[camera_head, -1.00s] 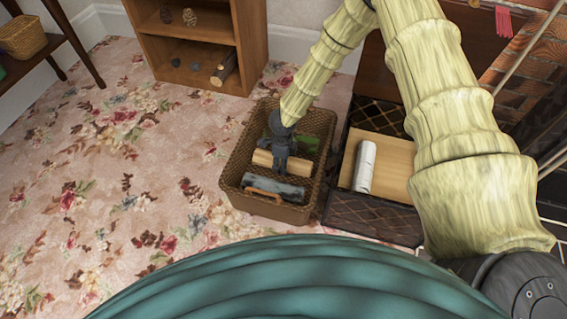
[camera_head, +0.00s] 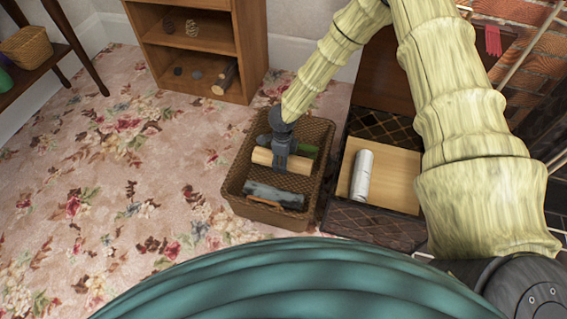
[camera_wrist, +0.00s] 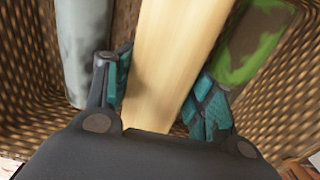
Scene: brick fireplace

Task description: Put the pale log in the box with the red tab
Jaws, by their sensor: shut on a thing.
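The pale log (camera_head: 263,156) is a smooth tan log inside the wicker basket (camera_head: 233,178). My gripper (camera_head: 283,158) points down into the basket and is shut on the log's middle. In the wrist view the pale log (camera_wrist: 172,55) runs between the two teal-padded fingers (camera_wrist: 160,100). A dark patterned box (camera_head: 375,218) stands open just right of the basket, with a white log (camera_head: 361,176) on its light wooden inside. A red tab (camera_head: 493,40) shows at the upper right behind my arm; my arm hides how it joins the box.
A grey log (camera_head: 272,194) and a mossy green log (camera_wrist: 255,40) lie in the basket on either side of the pale log. A brown handle (camera_head: 277,203) is at the basket's front. A wooden shelf (camera_head: 205,68) stands behind. Floral carpet (camera_head: 120,190) is clear at left.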

